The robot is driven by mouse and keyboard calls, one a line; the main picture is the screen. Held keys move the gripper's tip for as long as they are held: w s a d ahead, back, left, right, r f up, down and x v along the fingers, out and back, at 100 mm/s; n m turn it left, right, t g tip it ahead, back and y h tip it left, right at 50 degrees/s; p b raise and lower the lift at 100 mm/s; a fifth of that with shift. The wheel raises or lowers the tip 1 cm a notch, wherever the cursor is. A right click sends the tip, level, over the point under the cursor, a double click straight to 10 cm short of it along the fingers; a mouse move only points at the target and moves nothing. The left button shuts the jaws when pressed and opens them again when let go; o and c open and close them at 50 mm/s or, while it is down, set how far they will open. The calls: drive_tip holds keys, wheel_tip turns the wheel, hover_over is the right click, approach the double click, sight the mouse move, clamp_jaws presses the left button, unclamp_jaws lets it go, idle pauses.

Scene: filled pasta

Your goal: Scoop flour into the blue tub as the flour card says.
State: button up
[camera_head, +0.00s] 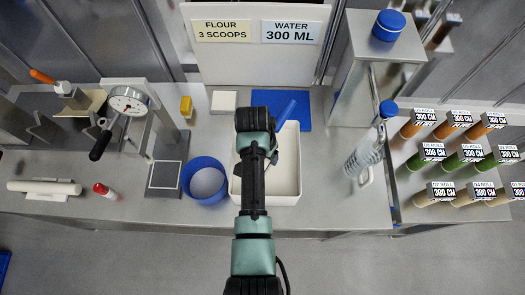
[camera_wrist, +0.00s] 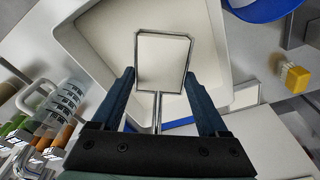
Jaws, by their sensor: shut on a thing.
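The flour card (camera_head: 223,31) reads "FLOUR 3 SCOOPS". The blue tub (camera_head: 188,187) stands on the counter left of my arm, with pale contents; its rim also shows at the top right of the wrist view (camera_wrist: 262,12). The white flour bin (camera_head: 283,200) is right of the tub, partly hidden behind my arm. My gripper (camera_wrist: 160,74) is over the bin, shut on the scoop. The scoop (camera_wrist: 162,62) has a square metal-edged pan and a thin shaft. Its pan looks pale; I cannot tell how much flour is in it.
A water card (camera_head: 291,31) reads "WATER 300 ML". A clear jug (camera_head: 362,155) stands right of the bin. A dark square plate (camera_head: 164,177) is left of the tub. Several labelled rolls (camera_head: 440,128) are far right.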

drive_tip(key=shift+r+p, duration=2.2)
drive_tip(key=shift+r, duration=0.45)
drive_tip(key=shift+f, duration=0.1)
